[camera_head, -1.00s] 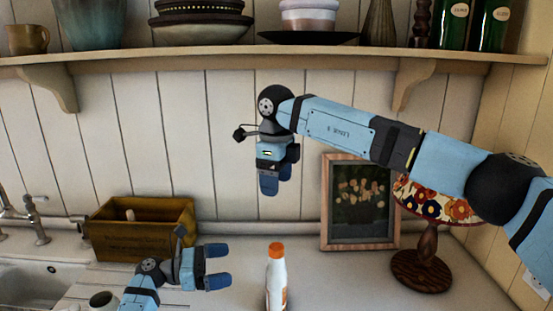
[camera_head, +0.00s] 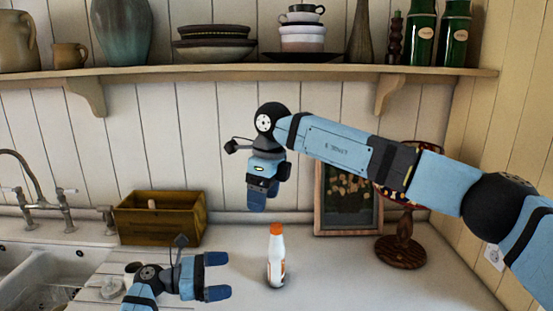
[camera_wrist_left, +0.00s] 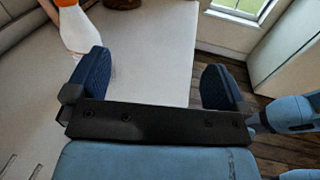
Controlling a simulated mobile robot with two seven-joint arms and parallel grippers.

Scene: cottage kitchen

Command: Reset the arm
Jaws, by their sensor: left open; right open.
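My left gripper (camera_head: 217,276) is low over the counter at the lower left of the head view, open and empty, its fingers pointing right. Its two blue fingers (camera_wrist_left: 158,80) stand wide apart in the left wrist view. My right gripper (camera_head: 257,200) hangs from the right arm in front of the wall, fingers pointing down. It is open, though its fingers overlap from this angle. A white bottle with an orange cap (camera_head: 276,262) stands upright on the counter, to the right of the left gripper and apart from it. The bottle (camera_wrist_left: 75,28) also shows beyond the left finger in the wrist view.
A wooden box (camera_head: 160,222) stands at the back left beside the sink (camera_head: 50,275) and tap (camera_head: 40,200). A shelf (camera_head: 300,72) with crockery runs above. The counter right of the bottle is clear.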

